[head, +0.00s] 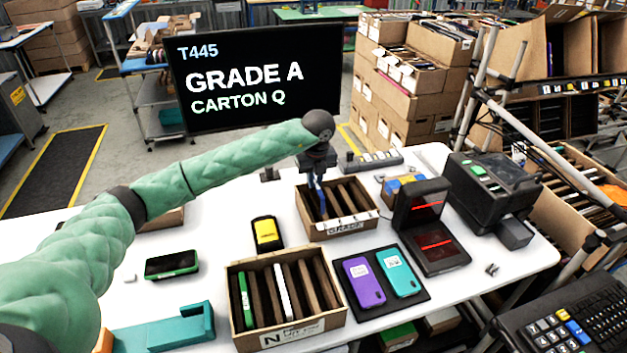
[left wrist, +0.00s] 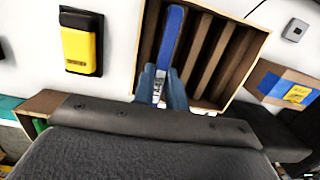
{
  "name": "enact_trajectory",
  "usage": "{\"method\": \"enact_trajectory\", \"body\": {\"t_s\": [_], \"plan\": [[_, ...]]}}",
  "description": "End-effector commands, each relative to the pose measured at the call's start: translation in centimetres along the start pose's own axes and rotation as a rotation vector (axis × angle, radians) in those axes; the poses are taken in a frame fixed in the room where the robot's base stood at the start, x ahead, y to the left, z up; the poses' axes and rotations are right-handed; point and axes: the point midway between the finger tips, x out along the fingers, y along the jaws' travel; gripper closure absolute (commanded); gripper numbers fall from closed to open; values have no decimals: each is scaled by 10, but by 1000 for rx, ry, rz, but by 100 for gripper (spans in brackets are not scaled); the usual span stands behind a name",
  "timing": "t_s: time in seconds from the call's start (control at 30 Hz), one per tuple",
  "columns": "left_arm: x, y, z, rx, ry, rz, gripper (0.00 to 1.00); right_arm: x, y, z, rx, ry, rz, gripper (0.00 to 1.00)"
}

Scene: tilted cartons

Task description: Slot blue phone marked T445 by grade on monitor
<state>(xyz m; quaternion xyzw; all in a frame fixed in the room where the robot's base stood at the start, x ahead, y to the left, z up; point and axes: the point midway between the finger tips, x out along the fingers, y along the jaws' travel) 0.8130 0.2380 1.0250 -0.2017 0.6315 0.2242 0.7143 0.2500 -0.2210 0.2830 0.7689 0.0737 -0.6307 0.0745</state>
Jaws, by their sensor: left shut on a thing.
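The monitor (head: 250,82) reads T445, GRADE A, CARTON Q. My left gripper (head: 318,178) is shut on the blue phone (head: 321,198), above the rear carton (head: 345,228) with dark dividers. The phone stands on edge, its lower part down among the dividers towards the carton's left side. In the left wrist view the blue phone (left wrist: 173,38) lies between the carton's left wall and a divider, with the fingertips (left wrist: 162,88) at its near end. Its depth in the slot is hard to tell. The label on this carton is only partly readable.
A front carton (head: 290,335) marked N holds a green and a white phone. A yellow phone (head: 266,233), a green-edged black phone (head: 171,264), and purple (head: 363,282) and teal (head: 400,272) phones lie nearby. A scanner-like black device (head: 432,232) stands right.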

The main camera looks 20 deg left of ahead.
Motion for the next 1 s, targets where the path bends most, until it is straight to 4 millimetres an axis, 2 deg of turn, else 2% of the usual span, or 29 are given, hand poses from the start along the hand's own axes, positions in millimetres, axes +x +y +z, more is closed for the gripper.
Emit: {"method": "enact_trajectory", "body": {"t_s": [0.73,1.0], "plan": [[33,0,-4,19,-2,-2,100,-8,-4,-14,6,-8,-5,64],[42,0,-5,19,-2,-1,100,-17,-7,-20,10,-22,-9,64]]}}
